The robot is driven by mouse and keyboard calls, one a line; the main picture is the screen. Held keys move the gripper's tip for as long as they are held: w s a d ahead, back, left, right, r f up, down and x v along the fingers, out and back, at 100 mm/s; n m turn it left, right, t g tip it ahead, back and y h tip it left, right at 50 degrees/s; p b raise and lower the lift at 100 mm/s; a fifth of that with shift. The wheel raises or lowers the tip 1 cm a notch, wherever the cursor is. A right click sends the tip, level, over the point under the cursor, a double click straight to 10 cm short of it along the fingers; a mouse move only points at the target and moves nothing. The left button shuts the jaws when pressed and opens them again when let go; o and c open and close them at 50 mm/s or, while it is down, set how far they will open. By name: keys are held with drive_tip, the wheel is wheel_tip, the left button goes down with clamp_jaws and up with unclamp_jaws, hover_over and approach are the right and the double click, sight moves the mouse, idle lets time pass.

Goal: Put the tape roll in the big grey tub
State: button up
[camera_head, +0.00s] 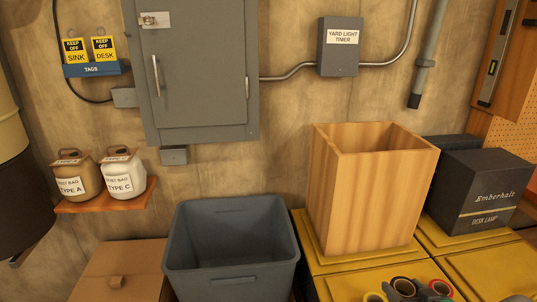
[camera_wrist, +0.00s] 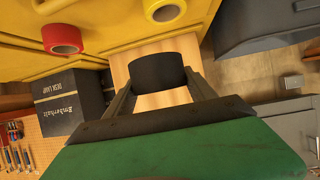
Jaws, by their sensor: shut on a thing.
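A black tape roll (camera_wrist: 157,72) is between the two fingers of my gripper (camera_wrist: 157,85), which is shut on it. In the head view the black roll (camera_head: 404,287) shows at the bottom edge, with my gripper (camera_head: 404,292) partly cut off there. The big grey tub (camera_head: 230,205) stands open left of the wooden box, its near rim low in the picture. It also shows in the wrist view at the upper right (camera_wrist: 262,28). The roll is held to the right of the tub, apart from it.
A tall open wooden box (camera_head: 365,200) stands on a yellow cabinet top (camera_head: 350,285), right of the tub. A red roll (camera_wrist: 66,38) and a yellow roll (camera_wrist: 164,11) are on the yellow surface. A dark desk lamp box (camera_head: 485,190) is at right; a cardboard box (camera_head: 120,265) is at left.

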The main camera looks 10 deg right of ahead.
drive_tip(key=s+d+f+m+g+h, duration=0.1)
drive_tip(key=s+d+f+m+h, duration=0.1)
drive_tip(key=d+m+h, duration=0.35)
drive_tip(key=w+a+r+n+y+p, duration=0.3)
drive_tip(key=w+a+r+n+y, duration=0.25)
drive_tip(key=w+a, duration=0.45)
drive_tip(key=w+a+r+n+y+p, duration=0.1)
drive_tip(key=w+a+r+n+y, duration=0.15)
drive_tip(key=a, duration=0.75)
drive_tip(key=w+a+r+n+y, duration=0.2)
drive_tip(key=w+a, duration=0.1)
drive_tip(key=a, duration=0.6)
drive_tip(key=s+d+f+m+t+h, duration=0.1)
drive_tip(key=d+f+m+h, duration=0.35)
drive_tip(key=d, duration=0.45)
drive_tip(key=s+a+r, duration=0.4)
drive_tip(key=a+r, duration=0.4)
drive_tip(key=shift+a+r+n+y, duration=0.35)
drive_tip(key=shift+a+n+y, duration=0.05)
